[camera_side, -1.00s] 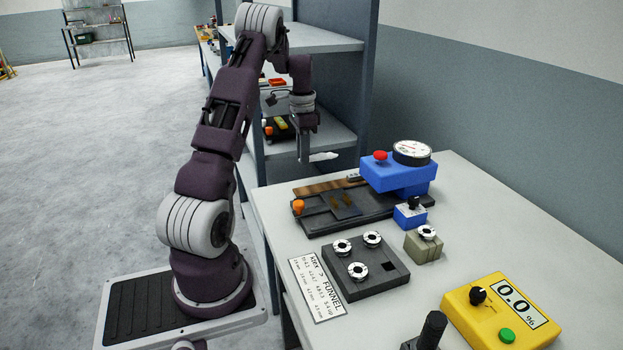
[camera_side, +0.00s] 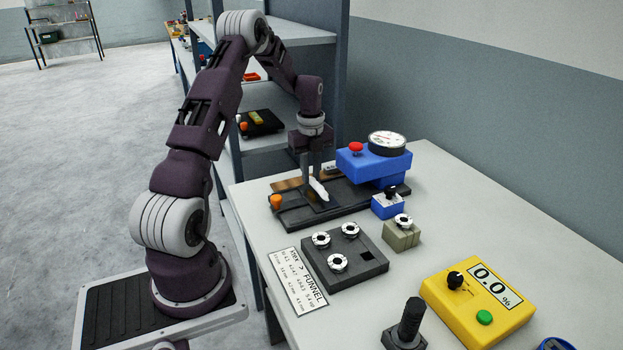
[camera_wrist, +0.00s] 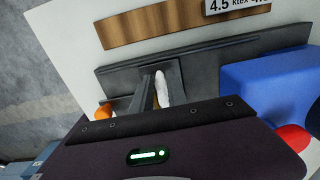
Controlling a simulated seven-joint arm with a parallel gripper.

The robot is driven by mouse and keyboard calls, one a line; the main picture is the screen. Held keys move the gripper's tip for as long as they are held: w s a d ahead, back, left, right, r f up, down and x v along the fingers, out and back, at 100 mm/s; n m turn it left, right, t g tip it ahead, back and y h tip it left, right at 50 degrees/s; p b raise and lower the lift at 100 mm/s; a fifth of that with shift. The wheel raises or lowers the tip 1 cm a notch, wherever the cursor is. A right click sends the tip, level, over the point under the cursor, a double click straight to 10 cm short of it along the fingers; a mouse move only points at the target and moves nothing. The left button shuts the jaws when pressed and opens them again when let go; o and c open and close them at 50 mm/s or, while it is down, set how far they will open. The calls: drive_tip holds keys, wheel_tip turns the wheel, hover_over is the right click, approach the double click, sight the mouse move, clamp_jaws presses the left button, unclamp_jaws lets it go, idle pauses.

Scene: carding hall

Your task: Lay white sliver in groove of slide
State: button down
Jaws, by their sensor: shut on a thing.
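The white sliver (camera_side: 319,188) is a short white piece held at the tips of my gripper (camera_side: 312,180), low over the dark slide (camera_side: 300,215). In the wrist view the sliver (camera_wrist: 162,86) shows between the finger and the slide plate (camera_wrist: 178,80). My gripper (camera_wrist: 155,88) is shut on the sliver. The groove is largely hidden by the fingers and the sliver. I cannot tell whether the sliver touches the slide. An orange knob (camera_side: 276,201) is at the slide's left end.
A blue block with a red button and round dial (camera_side: 374,163) stands right of the gripper. A brown strip (camera_wrist: 180,20) lies behind the slide.

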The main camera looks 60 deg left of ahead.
drive_tip(key=shift+f, duration=0.65)
drive_tip(key=shift+f, duration=0.1)
drive_tip(key=c, duration=1.3)
unclamp_jaws()
